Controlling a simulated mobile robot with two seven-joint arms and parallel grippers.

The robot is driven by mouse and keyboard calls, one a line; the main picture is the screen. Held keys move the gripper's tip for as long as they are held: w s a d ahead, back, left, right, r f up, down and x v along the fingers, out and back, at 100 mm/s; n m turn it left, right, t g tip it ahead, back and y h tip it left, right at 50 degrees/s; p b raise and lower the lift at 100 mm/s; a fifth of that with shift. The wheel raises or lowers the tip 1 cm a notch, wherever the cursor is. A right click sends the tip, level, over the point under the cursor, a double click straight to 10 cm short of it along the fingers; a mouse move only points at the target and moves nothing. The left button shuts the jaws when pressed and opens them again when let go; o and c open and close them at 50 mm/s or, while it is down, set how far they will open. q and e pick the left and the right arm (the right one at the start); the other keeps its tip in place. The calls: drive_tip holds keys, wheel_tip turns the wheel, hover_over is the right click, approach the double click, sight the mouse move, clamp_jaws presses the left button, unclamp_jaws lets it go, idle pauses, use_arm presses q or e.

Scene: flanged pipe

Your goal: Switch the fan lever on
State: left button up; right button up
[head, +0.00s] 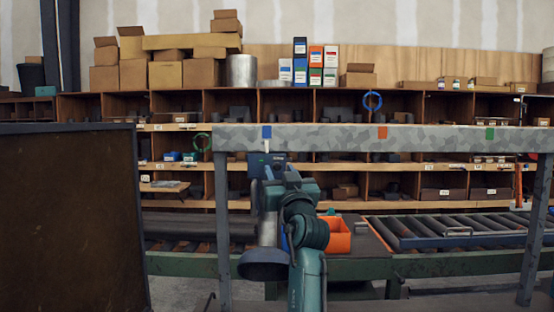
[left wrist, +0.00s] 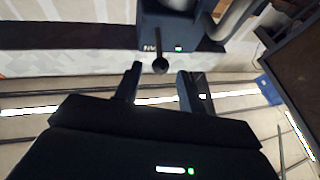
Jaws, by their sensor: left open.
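The fan lever (left wrist: 160,64) is a dark rod with a round black knob, sticking out from a dark blue-grey switch box (left wrist: 168,28) in the left wrist view. The box has a small white marking and a green light. My left gripper (left wrist: 159,75) is open, and the knob appears between its fingertips in the picture; I cannot tell whether they touch it. In the head view the switch box (head: 264,159) shows under the grey beam, just beyond my left gripper (head: 272,176). My arm hides the lever there. My right gripper is not in view.
A mottled grey beam (head: 345,138) on posts crosses above the box. A dark panel (head: 70,220) stands at left. An orange bin (head: 338,238) and a roller conveyor (head: 455,230) lie behind my arm. Shelves with boxes line the back.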

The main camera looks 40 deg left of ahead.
sight(278, 163)
use_arm(q)
drive_tip(key=x, duration=0.3)
drive_tip(key=shift+w+a+r+p, duration=0.1)
drive_tip(key=shift+w+a+p, duration=0.15)
drive_tip(key=shift+p, duration=0.15)
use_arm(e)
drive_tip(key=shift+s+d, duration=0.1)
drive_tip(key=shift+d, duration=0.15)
use_arm(q)
drive_tip(key=shift+c, duration=0.4)
clamp_jaws()
drive_tip(key=shift+r+p, duration=0.35)
drive_tip(key=shift+p, duration=0.4)
drive_tip(key=shift+r+h+p, duration=0.1)
drive_tip(key=shift+h+p, duration=0.3)
drive_tip(key=shift+p, duration=0.15)
drive_tip(key=shift+a+p, duration=0.1)
drive_tip(key=shift+p, duration=0.35)
drive_tip(key=shift+h, duration=0.3)
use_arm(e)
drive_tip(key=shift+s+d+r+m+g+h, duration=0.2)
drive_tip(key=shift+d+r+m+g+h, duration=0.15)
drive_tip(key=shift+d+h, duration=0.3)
